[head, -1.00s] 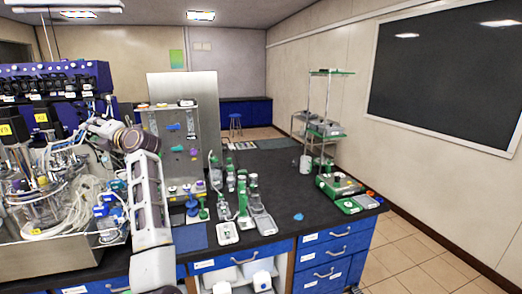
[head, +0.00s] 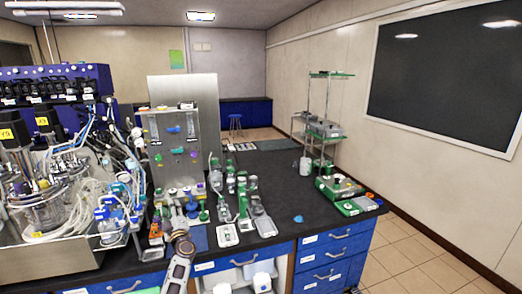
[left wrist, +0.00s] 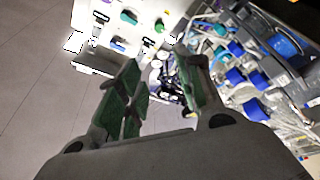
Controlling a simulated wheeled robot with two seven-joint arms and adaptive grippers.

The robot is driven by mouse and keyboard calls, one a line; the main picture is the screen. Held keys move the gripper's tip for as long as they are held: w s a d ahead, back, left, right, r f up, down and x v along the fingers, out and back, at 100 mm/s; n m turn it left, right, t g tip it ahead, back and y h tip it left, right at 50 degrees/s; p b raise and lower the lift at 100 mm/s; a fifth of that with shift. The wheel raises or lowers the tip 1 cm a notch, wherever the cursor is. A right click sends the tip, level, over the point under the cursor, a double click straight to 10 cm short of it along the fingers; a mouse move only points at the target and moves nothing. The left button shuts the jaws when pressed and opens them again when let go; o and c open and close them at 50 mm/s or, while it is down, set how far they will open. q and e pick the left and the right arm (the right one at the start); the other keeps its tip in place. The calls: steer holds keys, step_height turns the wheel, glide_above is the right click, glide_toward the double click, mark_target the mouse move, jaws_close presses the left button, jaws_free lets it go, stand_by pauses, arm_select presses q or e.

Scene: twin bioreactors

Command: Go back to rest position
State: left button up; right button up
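My left gripper (left wrist: 160,66) is in the left wrist view, its two green-padded fingers spread apart with nothing visible between them. Bottles with blue caps (left wrist: 245,80) are beyond the right finger, and a white panel with coloured parts (left wrist: 135,28) is beyond the left one. In the head view a grey part of my left arm (head: 178,265) rises from the bottom edge, in front of the bench; I cannot make out the fingers there. My right gripper is in neither view.
The bioreactor setup with tubing (head: 45,190) fills the bench's left. A steel panel (head: 205,110) stands behind a rack (head: 170,140). Bottles and small devices (head: 243,195) cover the middle of the black bench (head: 275,185). Tiled floor (head: 430,265) is free at right.

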arm_select(q)
steer(key=s+d+f+m+g+h, duration=0.1)
steer(key=s+d+f+m+h, duration=0.3)
steer(key=f, duration=0.8)
steer(key=s+d+f+m+g+h, duration=0.1)
steer(key=s+d+f+m+h, duration=0.15)
steer(key=s+f, duration=0.65)
steer(key=s+d+f+m+g+h, duration=0.25)
steer(key=d+f+m, duration=0.2)
steer(key=f, duration=1.05)
steer(key=s+d+f+m+g+h+p, duration=0.1)
steer(key=s+f+m+g, duration=0.2)
steer(key=s+f, duration=1.1)
steer(key=s+d+f+m+g+h+p, duration=0.15)
steer(key=s+f+g, duration=0.25)
steer(key=s+f, duration=0.95)
steer(key=s+a+f+m+g, duration=0.1)
steer(key=s+g, duration=0.1)
steer(key=s, duration=1.3)
steer(key=s+a+f+m+g, duration=0.1)
steer(key=s+m+g, duration=0.1)
steer(key=s, duration=1.3)
steer(key=shift+s+a+f+g+y, duration=0.15)
steer(key=shift+a+f+g+y, duration=0.2)
steer(key=shift+f+g+y, duration=0.15)
steer(key=shift+s+r, duration=0.1)
steer(key=shift+s, duration=0.05)
